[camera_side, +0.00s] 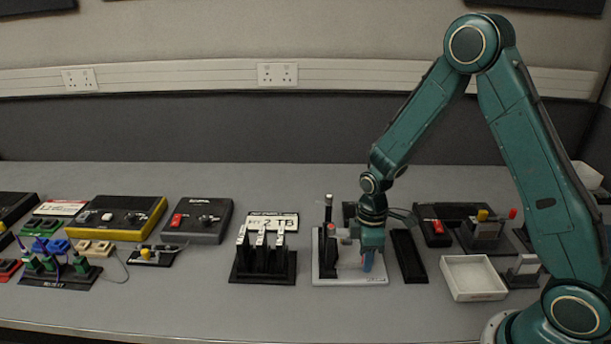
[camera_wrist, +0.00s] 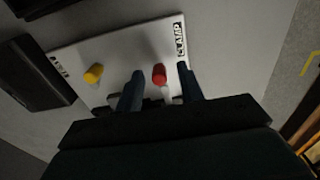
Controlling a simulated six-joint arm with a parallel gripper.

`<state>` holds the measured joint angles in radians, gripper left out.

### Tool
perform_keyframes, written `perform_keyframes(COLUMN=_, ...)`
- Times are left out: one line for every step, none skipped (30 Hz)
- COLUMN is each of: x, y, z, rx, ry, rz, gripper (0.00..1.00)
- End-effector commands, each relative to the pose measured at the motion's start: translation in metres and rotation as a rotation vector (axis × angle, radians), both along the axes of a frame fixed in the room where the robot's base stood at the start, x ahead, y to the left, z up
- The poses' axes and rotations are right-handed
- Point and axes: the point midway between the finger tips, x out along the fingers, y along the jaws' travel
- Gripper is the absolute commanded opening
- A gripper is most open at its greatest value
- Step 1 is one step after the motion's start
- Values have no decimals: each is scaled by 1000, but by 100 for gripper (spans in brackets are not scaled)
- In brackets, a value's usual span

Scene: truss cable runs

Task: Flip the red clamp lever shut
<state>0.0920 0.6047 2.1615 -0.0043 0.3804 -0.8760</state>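A pale base plate (camera_side: 345,281) lies on the bench in the side view; a pale plate with a CLAMP label (camera_wrist: 120,47) fills the upper middle of the wrist view. A red knob (camera_wrist: 159,75), apparently the clamp lever's end, shows on it. In the wrist view my gripper (camera_wrist: 161,72) is open, with its blue fingers to the left and right of the red knob; contact cannot be told. In the side view my gripper (camera_side: 367,262) points down over the plate, and a small red part (camera_side: 331,229) shows to its left, beside an upright black post (camera_side: 328,205).
A yellow knob (camera_wrist: 94,73) is on the same plate. A black slab (camera_side: 408,256) lies right of the plate, then a white tray (camera_side: 472,277). A black rack (camera_side: 263,266) stands to the left. Bare bench lies in front.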

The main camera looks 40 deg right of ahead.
Motion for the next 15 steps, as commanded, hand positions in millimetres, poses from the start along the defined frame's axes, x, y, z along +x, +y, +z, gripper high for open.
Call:
perform_keyframes(x=0, y=0, z=1, rx=-1, ry=-1, rz=0, gripper=38)
perform_keyframes(x=0, y=0, z=2, rx=-1, ry=-1, rz=0, gripper=38)
perform_keyframes(x=0, y=0, z=4, rx=0, ry=-1, rz=0, gripper=38)
perform_keyframes(x=1, y=0, z=6, rx=0, ry=-1, rz=0, gripper=38)
perform_keyframes(x=1, y=0, z=7, rx=-1, ry=-2, rz=0, gripper=38)
perform_keyframes(x=1, y=0, z=10, rx=-1, ry=-4, rz=0, gripper=38)
perform_keyframes(x=1, y=0, z=13, rx=-1, ry=-4, rz=0, gripper=38)
perform_keyframes(x=1, y=0, z=15, rx=0, ry=-3, rz=0, gripper=38)
perform_keyframes(x=1, y=0, z=19, rx=-1, ry=-4, rz=0, gripper=38)
perform_keyframes(x=1, y=0, z=22, rx=-1, ry=-5, rz=0, gripper=38)
perform_keyframes(x=1, y=0, z=26, rx=-1, ry=-5, rz=0, gripper=38)
perform_keyframes(x=1, y=0, z=31, rx=0, ry=-4, rz=0, gripper=38)
perform_keyframes(x=1, y=0, z=35, rx=-1, ry=-5, rz=0, gripper=38)
perform_keyframes(x=1, y=0, z=39, rx=-1, ry=-5, rz=0, gripper=38)
perform_keyframes(x=2, y=0, z=45, rx=0, ry=-6, rz=0, gripper=38)
